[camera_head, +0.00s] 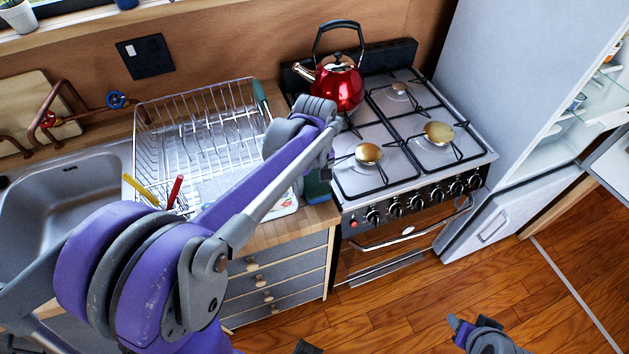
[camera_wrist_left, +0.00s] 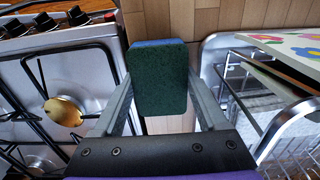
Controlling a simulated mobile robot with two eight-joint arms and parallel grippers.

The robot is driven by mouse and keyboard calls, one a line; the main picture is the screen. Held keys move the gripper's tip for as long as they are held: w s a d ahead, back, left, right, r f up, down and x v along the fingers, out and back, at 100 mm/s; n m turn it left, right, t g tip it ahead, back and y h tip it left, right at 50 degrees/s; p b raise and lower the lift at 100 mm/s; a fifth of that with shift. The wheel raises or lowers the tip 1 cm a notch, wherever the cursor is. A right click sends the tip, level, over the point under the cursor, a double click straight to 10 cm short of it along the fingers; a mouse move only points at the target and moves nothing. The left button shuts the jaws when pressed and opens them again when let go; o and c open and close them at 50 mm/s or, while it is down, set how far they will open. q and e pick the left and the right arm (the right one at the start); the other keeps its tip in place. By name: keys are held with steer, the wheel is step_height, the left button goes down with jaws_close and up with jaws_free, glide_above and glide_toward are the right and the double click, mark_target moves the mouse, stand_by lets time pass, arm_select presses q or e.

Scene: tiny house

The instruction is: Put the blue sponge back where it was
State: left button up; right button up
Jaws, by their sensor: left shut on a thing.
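The sponge (camera_wrist_left: 160,78) is held between the two fingers of my left gripper (camera_wrist_left: 161,82) in the left wrist view. Its dark green face is toward the camera and a blue edge shows at its top. In the head view the sponge (camera_head: 317,188) shows partly behind my left arm, by the counter's right edge beside the stove. The left fingers are mostly hidden there by the arm. Part of my right gripper (camera_head: 482,334) shows low in the head view, over the floor; its jaw opening is unclear.
A wire dish rack (camera_head: 196,115) stands on the counter, with the sink (camera_head: 75,205) to its left. The stove (camera_head: 400,150) with a red kettle (camera_head: 338,84) is to the right. A fridge (camera_head: 545,90) stands open farther right. The wooden floor (camera_head: 420,315) in front is clear.

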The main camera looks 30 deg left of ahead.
mark_target(314, 182)
arm_select(q)
steer(key=shift+f, duration=0.25)
steer(key=o, duration=1)
steer(key=shift+r, duration=0.1)
steer(key=shift+o, duration=0.2)
steer(key=shift+r, duration=0.5)
step_height(314, 182, up, 11)
steer(key=p, duration=0.1)
steer(key=shift+r, duration=0.2)
